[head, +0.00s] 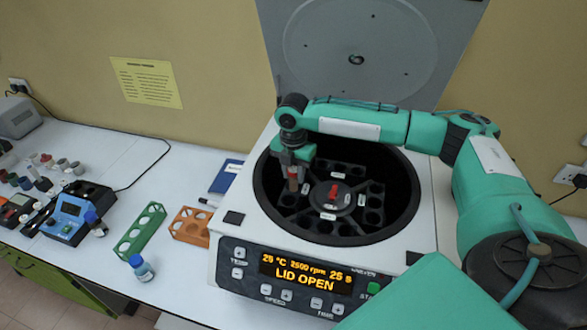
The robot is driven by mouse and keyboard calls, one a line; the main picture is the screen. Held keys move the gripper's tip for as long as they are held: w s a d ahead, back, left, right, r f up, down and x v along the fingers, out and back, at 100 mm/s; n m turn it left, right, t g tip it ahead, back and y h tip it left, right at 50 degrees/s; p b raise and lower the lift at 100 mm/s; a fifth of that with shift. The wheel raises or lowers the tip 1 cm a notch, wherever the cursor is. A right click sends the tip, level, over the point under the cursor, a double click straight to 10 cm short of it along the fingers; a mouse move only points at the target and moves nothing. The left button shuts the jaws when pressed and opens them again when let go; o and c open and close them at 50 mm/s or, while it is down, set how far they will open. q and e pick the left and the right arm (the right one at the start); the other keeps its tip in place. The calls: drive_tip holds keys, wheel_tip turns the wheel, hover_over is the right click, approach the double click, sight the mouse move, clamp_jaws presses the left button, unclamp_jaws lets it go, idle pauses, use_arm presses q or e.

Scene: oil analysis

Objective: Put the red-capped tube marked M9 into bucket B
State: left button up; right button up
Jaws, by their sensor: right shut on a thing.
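My right gripper (292,166) reaches down over the left part of the open centrifuge's bowl and is shut on a tube. The tube (293,184) shows as a small brownish upright piece below the fingers. Its cap and marking cannot be made out. The black rotor (320,226) has buckets with round holes around a hub with a red knob (334,191). Small white labels sit near the hub, too small to read, so I cannot tell which bucket is B or whether the tube's tip is in a hole. My left gripper is not in view.
The centrifuge (229,262) has its lid (400,50) raised and its display reads LID OPEN. To its left are an orange rack (190,226), a green rack (140,231), a blue-capped bottle (141,268) and a blue meter (68,214). My right arm spans the bowl's back right.

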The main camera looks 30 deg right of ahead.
drive_tip(key=o, duration=1)
drive_tip(key=shift+o, duration=0.2)
drive_tip(key=shift+r, duration=0.25)
wheel_tip(320, 180, up, 13)
drive_tip(key=b, duration=0.5)
